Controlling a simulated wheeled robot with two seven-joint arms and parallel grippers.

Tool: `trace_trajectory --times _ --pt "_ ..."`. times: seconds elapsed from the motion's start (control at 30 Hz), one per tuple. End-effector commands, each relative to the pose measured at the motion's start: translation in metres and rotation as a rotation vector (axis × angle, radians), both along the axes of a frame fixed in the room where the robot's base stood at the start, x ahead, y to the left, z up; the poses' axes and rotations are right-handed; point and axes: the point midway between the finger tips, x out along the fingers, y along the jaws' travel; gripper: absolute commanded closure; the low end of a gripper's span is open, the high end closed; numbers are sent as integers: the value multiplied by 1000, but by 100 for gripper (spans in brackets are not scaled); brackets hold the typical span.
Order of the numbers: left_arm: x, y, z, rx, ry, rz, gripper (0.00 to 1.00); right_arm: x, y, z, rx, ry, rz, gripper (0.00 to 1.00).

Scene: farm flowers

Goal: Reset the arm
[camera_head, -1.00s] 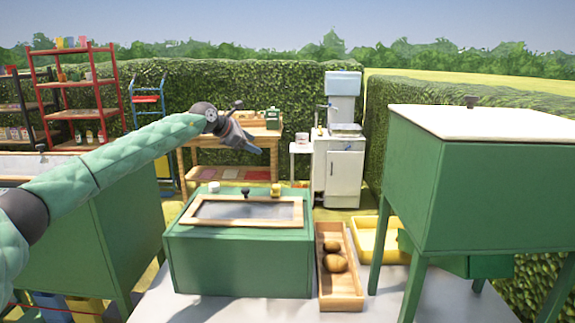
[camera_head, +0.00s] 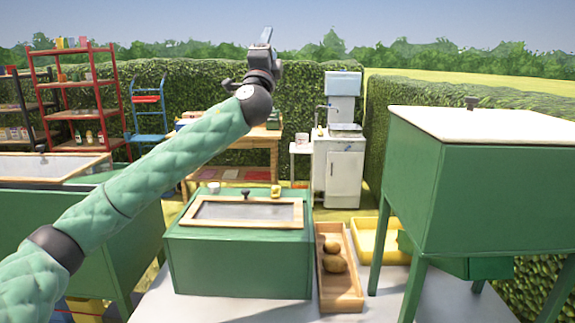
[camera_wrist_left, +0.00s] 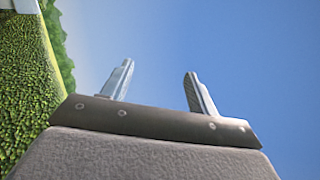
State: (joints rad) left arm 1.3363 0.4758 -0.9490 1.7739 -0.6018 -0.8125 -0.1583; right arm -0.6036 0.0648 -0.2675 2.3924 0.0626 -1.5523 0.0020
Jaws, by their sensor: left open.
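My left arm, in a quilted green sleeve, comes in from the left in the head view and reaches up to the middle. My left gripper (camera_head: 266,37) points upward against the hedge top and sky, above the green box. In the left wrist view the left gripper's two fingers (camera_wrist_left: 158,88) stand apart with only sky between them. It is open and empty. My right gripper is not in view.
A green box (camera_head: 238,262) with a framed lid stands on the pale table (camera_head: 390,306). Beside it are a wooden tray (camera_head: 342,292) with brown potato-like items and a yellow tray (camera_head: 362,236). A tall green cabinet (camera_head: 500,200) stands at right, a green bin (camera_head: 132,240) at left.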

Motion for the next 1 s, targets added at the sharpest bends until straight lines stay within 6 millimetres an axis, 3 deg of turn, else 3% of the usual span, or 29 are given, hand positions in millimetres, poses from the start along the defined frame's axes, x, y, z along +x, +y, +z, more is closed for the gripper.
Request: trace_trajectory --times 0.1,0.4,0.7,1.0 --pt "-13 9 -40 -218 155 -29 41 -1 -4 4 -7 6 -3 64" --pt "-44 28 -151 -586 509 -44 41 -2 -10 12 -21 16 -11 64" --pt "-88 38 -260 -803 814 -32 41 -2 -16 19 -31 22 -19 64" --pt "-139 47 -356 -940 1063 -24 41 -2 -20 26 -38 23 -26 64"
